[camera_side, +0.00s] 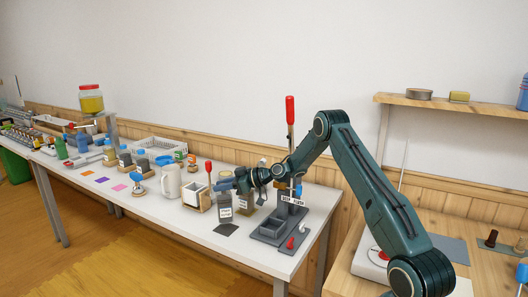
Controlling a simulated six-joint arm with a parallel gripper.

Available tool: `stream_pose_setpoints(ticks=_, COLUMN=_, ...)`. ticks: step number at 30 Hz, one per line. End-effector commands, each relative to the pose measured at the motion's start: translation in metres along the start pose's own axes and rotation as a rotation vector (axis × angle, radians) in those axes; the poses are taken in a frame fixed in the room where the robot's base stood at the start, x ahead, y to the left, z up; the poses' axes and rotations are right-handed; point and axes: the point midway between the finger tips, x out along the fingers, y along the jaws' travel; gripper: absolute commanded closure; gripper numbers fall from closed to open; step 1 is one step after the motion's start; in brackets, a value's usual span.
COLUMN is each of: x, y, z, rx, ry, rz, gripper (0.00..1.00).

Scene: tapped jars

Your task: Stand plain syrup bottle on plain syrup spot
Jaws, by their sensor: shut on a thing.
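My gripper (230,184) is shut around the upper part of a dark bottle (225,202) with a white label. The label's writing is too small to read, so I cannot confirm that it is the plain syrup bottle. The bottle looks upright; I cannot tell whether its base touches the table. A dark square spot (226,229) lies just below and in front of the bottle. Orange (87,173), purple (102,180) and pink (120,187) spots lie farther left. I cannot tell which spot is for plain syrup.
A grey press stand (268,228) with a red-knobbed lever (290,110) is right of the bottle. A wooden-sided box (197,195) and a white jug (170,181) stand left. Several blue-topped bottles line the table's back. The table's front (175,215) is clear.

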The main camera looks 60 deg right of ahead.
Motion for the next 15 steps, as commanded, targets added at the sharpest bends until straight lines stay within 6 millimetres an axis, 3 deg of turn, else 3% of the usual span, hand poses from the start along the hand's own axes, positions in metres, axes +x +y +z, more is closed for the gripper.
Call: stream_pose_setpoints(ticks=15, x=0.007, y=0.0, z=0.023, rx=-0.002, ry=0.004, rz=0.001, gripper=1.0)
